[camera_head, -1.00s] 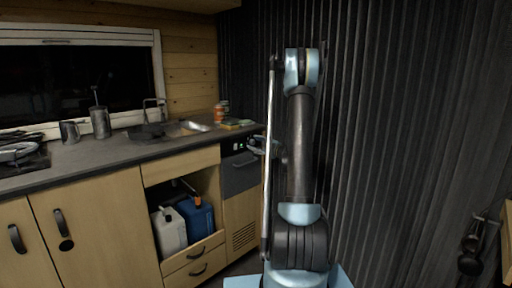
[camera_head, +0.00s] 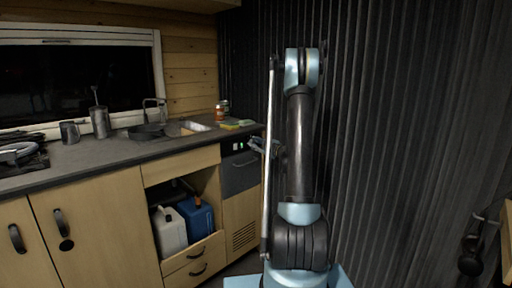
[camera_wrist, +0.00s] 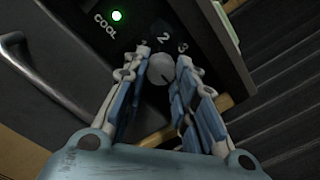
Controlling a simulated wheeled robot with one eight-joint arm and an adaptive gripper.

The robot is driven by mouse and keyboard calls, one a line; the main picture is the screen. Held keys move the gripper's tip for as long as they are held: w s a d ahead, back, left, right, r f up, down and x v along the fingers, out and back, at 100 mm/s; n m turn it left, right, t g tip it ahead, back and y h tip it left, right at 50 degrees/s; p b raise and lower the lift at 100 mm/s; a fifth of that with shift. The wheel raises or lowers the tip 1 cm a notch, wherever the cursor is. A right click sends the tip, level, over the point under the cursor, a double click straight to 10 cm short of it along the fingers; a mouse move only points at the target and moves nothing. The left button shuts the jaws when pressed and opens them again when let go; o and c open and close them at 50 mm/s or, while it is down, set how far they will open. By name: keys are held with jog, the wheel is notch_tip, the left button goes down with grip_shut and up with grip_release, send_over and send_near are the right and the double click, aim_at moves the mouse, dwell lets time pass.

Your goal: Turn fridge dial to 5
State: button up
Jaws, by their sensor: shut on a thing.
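The fridge dial (camera_wrist: 161,70) is a round grey knob on the dark fridge panel in the wrist view. The printed numbers 2 and 3 show just beyond it. Other numbers are hidden or too faint to read, and I cannot tell which number the dial points to. My gripper (camera_wrist: 164,57) has its two blue-grey fingers on either side of the dial, shut on it. In the head view my gripper (camera_head: 257,145) is at the upper front of the fridge (camera_head: 240,175), partly hidden behind my arm. The dial is too small to make out there.
A lit green lamp (camera_wrist: 116,15) and the word COOL sit left of the dial. A fridge handle (camera_wrist: 14,42) is at the far left. The counter (camera_head: 105,152) with sink runs left of the fridge. A dark corrugated wall (camera_head: 400,140) stands at right.

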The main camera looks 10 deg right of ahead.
jog(key=o, duration=1.1)
jog(key=shift+c, duration=0.2)
jog(key=shift+s+d, duration=0.1)
jog(key=v, duration=1.1)
jog(key=shift+s+d, duration=0.2)
jog(key=shift+s, duration=0.1)
jog(key=shift+f, duration=0.1)
